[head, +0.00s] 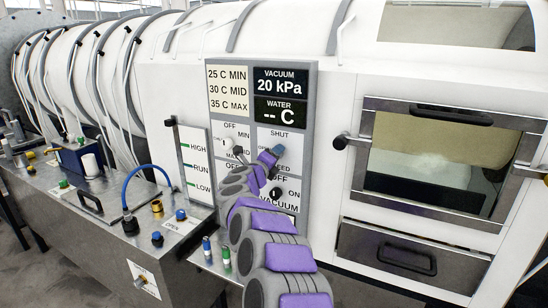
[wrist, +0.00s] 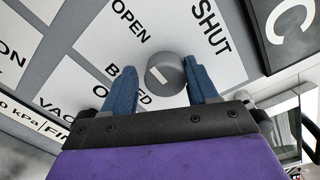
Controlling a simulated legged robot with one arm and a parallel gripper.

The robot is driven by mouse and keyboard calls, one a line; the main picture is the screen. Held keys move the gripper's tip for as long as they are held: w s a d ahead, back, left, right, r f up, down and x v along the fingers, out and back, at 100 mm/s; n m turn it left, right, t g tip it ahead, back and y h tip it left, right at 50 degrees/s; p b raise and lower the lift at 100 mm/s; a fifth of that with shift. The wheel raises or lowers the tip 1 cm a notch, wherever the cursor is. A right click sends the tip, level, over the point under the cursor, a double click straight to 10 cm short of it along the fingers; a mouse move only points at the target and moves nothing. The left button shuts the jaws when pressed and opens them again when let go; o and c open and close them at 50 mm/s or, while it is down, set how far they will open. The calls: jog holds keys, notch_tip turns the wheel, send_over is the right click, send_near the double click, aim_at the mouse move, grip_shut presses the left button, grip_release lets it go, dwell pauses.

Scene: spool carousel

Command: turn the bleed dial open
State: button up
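The bleed dial (wrist: 165,75) is a round grey knob with a short white mark, on a white panel plate lettered SHUT, OPEN and BLEED. The mark lies on the dial's left part in the wrist view; I cannot tell for sure which label it points at. My gripper (wrist: 160,82) has its two blue fingers apart, one on each side of the dial. The right finger is close against the dial, perhaps touching; a gap shows at the left finger. In the head view my gripper (head: 270,156) is at the panel and hides the dial.
Another knob (head: 227,144) sits just left of my gripper, and a dark vacuum knob (head: 275,193) just below it. Displays (head: 282,93) above read 20 kPa and "-- C". A steel bench (head: 110,225) stands at left.

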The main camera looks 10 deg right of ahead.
jog(key=shift+o, duration=1.1)
jog(key=shift+r, duration=0.1)
jog(key=p+v, duration=0.2)
jog(key=v, duration=1.5)
jog(key=shift+s, duration=0.15)
jog(key=shift+a, duration=0.15)
